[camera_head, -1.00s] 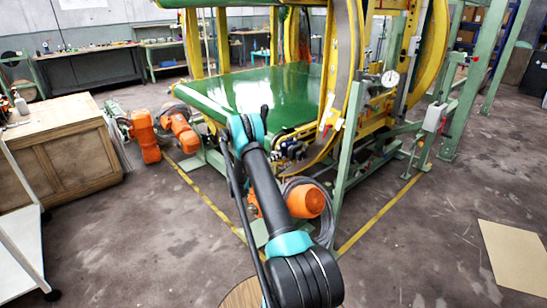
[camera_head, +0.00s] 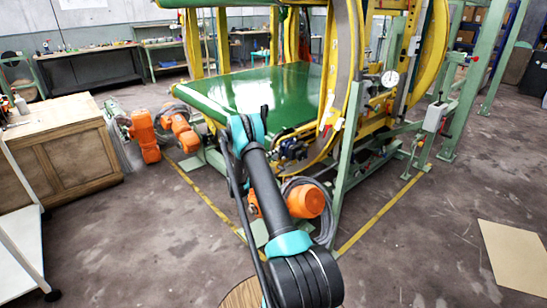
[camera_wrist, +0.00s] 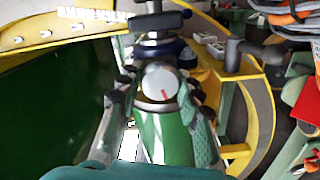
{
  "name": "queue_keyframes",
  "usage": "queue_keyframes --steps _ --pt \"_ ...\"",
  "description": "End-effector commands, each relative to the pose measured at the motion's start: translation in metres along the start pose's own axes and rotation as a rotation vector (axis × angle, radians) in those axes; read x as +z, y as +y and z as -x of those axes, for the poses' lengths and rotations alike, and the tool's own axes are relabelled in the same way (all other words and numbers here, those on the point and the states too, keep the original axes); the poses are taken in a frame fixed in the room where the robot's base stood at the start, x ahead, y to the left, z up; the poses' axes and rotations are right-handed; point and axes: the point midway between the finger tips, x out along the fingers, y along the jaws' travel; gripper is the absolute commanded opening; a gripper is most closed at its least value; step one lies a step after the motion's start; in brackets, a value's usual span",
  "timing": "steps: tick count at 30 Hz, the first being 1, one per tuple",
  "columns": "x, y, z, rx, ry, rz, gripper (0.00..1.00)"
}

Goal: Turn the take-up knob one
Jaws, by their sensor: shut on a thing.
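The take-up knob (camera_wrist: 160,82) shows in the wrist view as a round, pale cap with a short red mark low on its face. My gripper (camera_wrist: 160,100) has one dark-padded finger on each side of the knob and is shut on it. Below the cap is a green cylindrical part (camera_wrist: 165,137). A black crossbar handle (camera_wrist: 155,22) stands just above the knob. In the head view my arm reaches toward the machine's near corner, and the gripper and knob cannot be made out there.
The green belt table (camera_head: 270,90) lies behind my arm. A yellow ring frame (camera_head: 435,45) and green posts stand to the right. Orange motors (camera_head: 306,201) sit close by the arm. In the wrist view a dark pipe fitting (camera_wrist: 255,52) lies right of the knob.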

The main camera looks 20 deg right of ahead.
Motion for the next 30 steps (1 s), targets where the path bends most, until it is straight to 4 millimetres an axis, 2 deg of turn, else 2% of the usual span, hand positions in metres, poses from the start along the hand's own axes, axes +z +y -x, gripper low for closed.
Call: queue_keyframes --steps 30 --pt "-0.0005 -0.0012 0.0014 -0.001 0.003 0.965 0.06"
